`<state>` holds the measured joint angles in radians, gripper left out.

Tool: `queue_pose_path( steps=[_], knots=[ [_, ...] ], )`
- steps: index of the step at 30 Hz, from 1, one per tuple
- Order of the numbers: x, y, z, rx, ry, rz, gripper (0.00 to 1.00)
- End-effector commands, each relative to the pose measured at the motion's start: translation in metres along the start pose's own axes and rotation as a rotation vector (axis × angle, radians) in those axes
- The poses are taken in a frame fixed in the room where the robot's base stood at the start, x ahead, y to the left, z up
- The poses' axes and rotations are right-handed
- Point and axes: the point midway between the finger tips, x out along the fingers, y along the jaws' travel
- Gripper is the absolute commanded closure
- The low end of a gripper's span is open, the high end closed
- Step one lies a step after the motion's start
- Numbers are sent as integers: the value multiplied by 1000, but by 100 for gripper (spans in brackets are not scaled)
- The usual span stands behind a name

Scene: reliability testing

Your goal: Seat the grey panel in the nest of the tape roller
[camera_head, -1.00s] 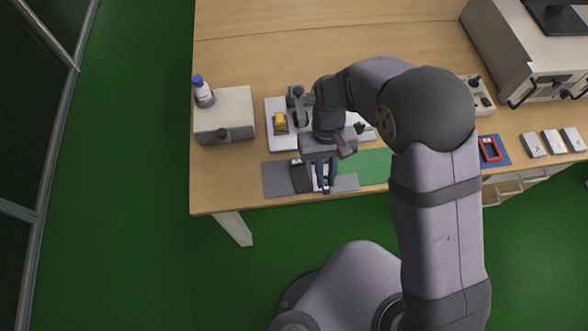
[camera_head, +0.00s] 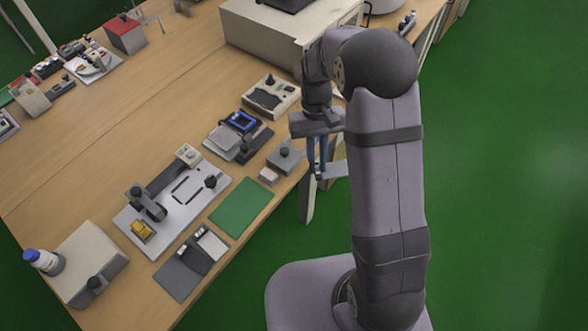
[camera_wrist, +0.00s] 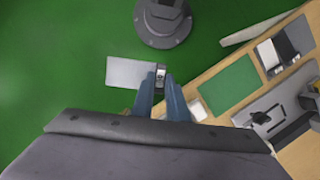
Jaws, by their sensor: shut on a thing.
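My gripper (camera_head: 317,174) is shut on the grey panel (camera_head: 334,169), a thin flat plate gripped at one end. In the wrist view my gripper (camera_wrist: 160,92) has the panel (camera_wrist: 128,72) sticking out to the left, over green floor. The panel hangs in the air just off the table's front edge. The tape roller (camera_head: 208,204) is a pale plate with a dark roller arm, a yellow block, a black knob and a dark-outlined nest (camera_head: 187,190). It is well to the left of my gripper. Part of it shows in the wrist view (camera_wrist: 284,96).
A green mat (camera_head: 241,206) lies in front of the tape roller, beside a grey mat (camera_head: 175,281) and a dark holder (camera_head: 193,257). A knobbed grey block (camera_head: 285,160) stands nearest my gripper. A beige box with a bottle is at far left.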

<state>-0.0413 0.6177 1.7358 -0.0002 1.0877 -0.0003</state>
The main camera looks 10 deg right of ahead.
Motion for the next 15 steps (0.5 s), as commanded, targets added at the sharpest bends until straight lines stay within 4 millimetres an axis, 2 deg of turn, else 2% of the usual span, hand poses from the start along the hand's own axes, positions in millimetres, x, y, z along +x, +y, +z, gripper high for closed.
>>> queue_pose_path(
  steps=[3,4,15],
  knots=[
    [0,17,0,44,0,-14,100],
    [0,17,-1,55,0,-17,100],
    [2,-24,-36,358,-1,-112,100]
  ],
)
